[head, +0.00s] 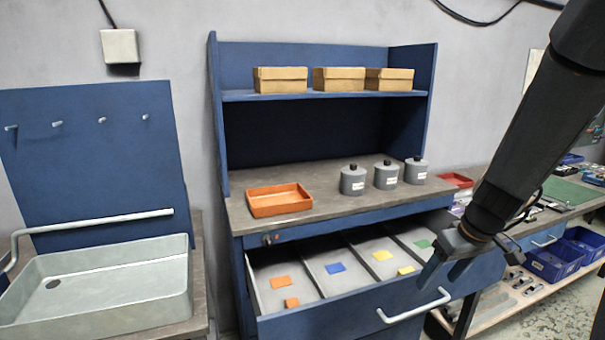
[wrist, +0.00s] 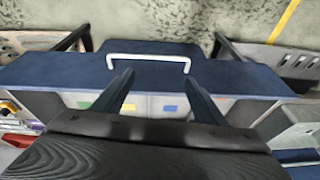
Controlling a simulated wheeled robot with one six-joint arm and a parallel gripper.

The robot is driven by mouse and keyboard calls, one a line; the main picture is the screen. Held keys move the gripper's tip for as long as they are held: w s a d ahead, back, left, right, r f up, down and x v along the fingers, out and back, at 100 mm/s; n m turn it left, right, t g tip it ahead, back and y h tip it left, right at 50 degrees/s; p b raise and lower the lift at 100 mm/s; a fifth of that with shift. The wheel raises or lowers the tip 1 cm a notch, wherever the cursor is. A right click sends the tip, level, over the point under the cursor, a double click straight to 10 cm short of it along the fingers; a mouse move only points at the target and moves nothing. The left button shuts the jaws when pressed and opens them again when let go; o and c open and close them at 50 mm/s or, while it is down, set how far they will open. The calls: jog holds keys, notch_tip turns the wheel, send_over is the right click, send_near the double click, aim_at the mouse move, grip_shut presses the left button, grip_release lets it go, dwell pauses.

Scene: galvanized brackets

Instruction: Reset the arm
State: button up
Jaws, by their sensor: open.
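My gripper (head: 447,272) is at the right in the head view, at the end of my dark arm. It hangs in front of the open drawer (head: 350,318), near the drawer's right side. Its two fingers are apart with nothing between them. In the wrist view my gripper (wrist: 160,92) also shows spread fingers, with the white drawer handle (wrist: 150,59) beyond them. I cannot tell the exact gap between the fingers and the drawer front.
The drawer has several compartments with coloured pieces. On the counter stand an orange tray (head: 279,201) and three grey canisters (head: 353,181). Three cardboard boxes (head: 280,80) sit on the shelf. A sink (head: 100,285) is at the left, blue bins (head: 553,262) at the right.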

jog(key=s+a+f+m+g+h+b, duration=0.1)
jog(key=s+a+f+m+g+b, duration=0.1)
jog(key=s+a+f+b, duration=0.5)
jog(key=s+a+f+m, duration=0.1)
jog(key=s+a, duration=0.4)
jog(key=shift+s+a+h, duration=0.2)
jog(key=shift+a+h, duration=0.1)
jog(key=shift+a, duration=0.05)
